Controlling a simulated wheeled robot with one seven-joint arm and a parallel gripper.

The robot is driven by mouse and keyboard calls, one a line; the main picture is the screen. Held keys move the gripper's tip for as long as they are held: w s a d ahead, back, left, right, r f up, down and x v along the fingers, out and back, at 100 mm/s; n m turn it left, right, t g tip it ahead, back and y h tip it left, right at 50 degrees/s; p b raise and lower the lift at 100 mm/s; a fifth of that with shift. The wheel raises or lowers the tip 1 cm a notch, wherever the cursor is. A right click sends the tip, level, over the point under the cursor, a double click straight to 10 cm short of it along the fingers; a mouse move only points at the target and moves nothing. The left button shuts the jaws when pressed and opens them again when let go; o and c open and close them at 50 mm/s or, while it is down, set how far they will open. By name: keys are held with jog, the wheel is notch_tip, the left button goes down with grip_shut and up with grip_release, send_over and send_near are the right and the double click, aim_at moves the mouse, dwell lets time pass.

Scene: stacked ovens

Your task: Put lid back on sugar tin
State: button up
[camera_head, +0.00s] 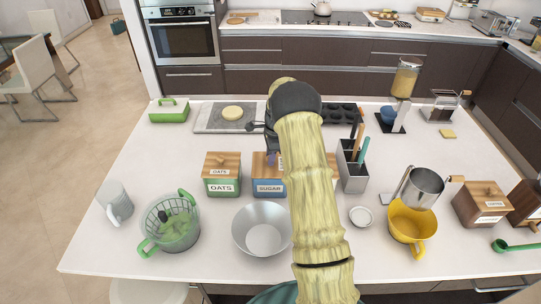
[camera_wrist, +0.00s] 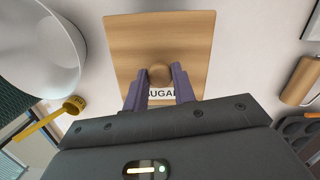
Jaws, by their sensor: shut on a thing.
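The blue sugar tin (camera_head: 269,188) stands on the counter, partly hidden by my arm. Its wooden lid (camera_head: 262,164) shows directly at the tin's top; I cannot tell if it is fully seated. In the head view my arm hides most of the gripper.
The green oats tin (camera_head: 222,181) stands just left. A metal bowl (camera_head: 262,230) is in front. A utensil holder (camera_head: 352,173) is to the right, and a board (camera_head: 211,120) lies behind. A white jug (camera_head: 117,202) and green colander (camera_head: 172,225) stand further left.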

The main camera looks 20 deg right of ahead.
jog(key=o, duration=1.6)
jog(key=shift+c, duration=0.2)
jog(key=shift+r, duration=0.15)
jog(key=shift+r+p, duration=2.4)
jog(key=shift+r, duration=1)
grip_shut()
